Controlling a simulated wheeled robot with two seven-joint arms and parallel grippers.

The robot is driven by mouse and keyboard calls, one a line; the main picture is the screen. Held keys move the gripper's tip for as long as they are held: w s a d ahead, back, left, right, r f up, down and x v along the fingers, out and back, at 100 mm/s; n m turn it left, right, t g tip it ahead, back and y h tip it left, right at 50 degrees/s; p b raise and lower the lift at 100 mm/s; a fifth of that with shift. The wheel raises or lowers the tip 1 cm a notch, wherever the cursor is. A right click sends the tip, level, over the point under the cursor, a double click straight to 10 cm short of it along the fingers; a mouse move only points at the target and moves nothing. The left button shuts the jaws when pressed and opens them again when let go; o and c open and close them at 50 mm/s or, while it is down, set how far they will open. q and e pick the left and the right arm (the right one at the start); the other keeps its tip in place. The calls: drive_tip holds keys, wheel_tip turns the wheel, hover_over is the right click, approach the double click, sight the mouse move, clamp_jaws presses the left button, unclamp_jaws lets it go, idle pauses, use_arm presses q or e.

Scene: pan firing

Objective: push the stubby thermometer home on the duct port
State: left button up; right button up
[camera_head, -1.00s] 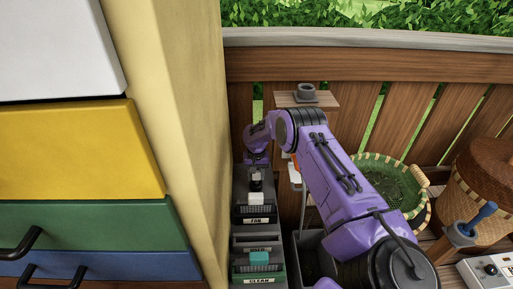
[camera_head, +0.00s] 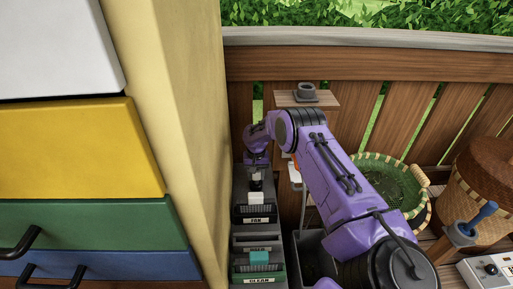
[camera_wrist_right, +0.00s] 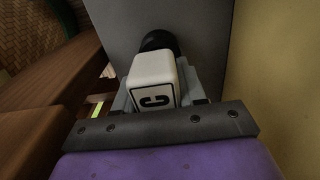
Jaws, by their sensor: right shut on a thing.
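In the right wrist view, the stubby thermometer (camera_wrist_right: 153,72) is a white block with a dark "C" on its near face. My right gripper (camera_wrist_right: 158,92) is shut on it, with a grey finger on either side. Beyond the block, a black round part (camera_wrist_right: 160,40) stands against a grey panel (camera_wrist_right: 205,35); it looks like the duct port. I cannot tell whether the thermometer is fully seated there. In the head view, my right gripper (camera_head: 257,172) points down at the dark unit beside the yellow wall, and its hold is not clear there. My left gripper is not in view.
Below the gripper, the dark unit has a white paddle (camera_head: 256,198) above a "FAN" label and a teal paddle (camera_head: 259,258) above "CLEAN". The yellow wall (camera_head: 185,130) is close on the left. A wooden fence (camera_head: 400,75) and a green basket (camera_head: 385,185) stand behind and right.

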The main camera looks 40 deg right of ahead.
drive_tip(key=shift+f+b, duration=0.7)
drive_tip(key=shift+f, duration=0.2)
drive_tip(key=shift+r, duration=0.15)
drive_tip(key=shift+r+p, duration=0.35)
drive_tip(key=shift+p, duration=0.2)
drive_tip(key=shift+r+p, duration=0.65)
drive_tip(key=shift+r, duration=0.2)
drive_tip(key=shift+f+b, duration=1.1)
drive_tip(key=shift+f, duration=0.2)
drive_tip(key=shift+r, duration=0.15)
drive_tip(key=shift+r+p, duration=1.25)
drive_tip(key=shift+r, duration=0.05)
